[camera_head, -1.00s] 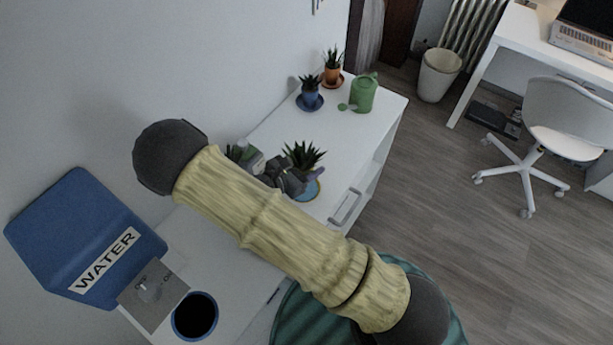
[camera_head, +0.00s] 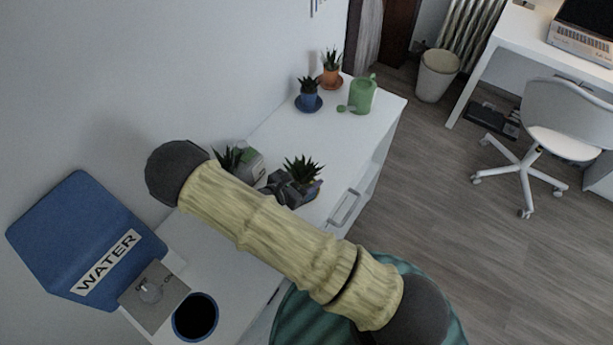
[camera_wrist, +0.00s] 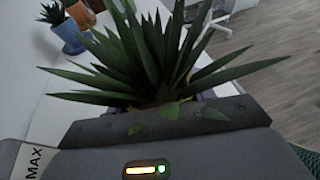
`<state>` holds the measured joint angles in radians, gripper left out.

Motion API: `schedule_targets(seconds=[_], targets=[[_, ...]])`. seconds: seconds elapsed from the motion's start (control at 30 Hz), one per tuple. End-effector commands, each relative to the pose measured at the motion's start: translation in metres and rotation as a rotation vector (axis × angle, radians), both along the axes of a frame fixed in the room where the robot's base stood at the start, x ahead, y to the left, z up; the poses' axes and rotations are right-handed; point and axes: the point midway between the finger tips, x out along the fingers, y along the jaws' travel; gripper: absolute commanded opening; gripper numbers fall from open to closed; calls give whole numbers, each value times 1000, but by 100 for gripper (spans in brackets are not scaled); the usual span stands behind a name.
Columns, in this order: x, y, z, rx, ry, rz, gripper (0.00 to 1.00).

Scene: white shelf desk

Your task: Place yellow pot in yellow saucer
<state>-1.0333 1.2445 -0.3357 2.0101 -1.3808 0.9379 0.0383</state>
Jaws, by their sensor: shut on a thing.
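A spiky green plant (camera_head: 303,168) stands up from between the jaws of my gripper (camera_head: 297,188) in the head view. In the wrist view its leaves spread over the middle, and a small yellowish patch of the pot (camera_wrist: 160,98) shows beneath them. My gripper is shut on this pot, over the front part of the white desk top. Most of the pot is hidden by the jaws and leaves. The yellow saucer is not visible now, and I cannot tell the gap below the pot.
A blue pot (camera_head: 309,87) on a blue saucer, an orange pot (camera_head: 331,76) and a green watering can (camera_head: 363,95) stand at the desk's far end. Another plant (camera_head: 227,158) is near the wall. A blue WATER container (camera_head: 80,235) is at left. Desk space beyond my gripper is clear.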

Motion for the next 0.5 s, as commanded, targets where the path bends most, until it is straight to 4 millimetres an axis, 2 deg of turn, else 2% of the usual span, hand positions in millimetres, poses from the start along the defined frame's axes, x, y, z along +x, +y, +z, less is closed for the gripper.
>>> schedule_targets(seconds=[0.2, 0.23, 0.3, 0.33, 0.5], targets=[[0, 0, -3, -1, 0, 0, 20], [0, 0, -3, -1, 1, 0, 55], [0, 0, -3, -1, 1, 0, 69], [0, 0, -3, -1, 1, 0, 75], [0, 0, -3, -1, 1, 0, 75]])
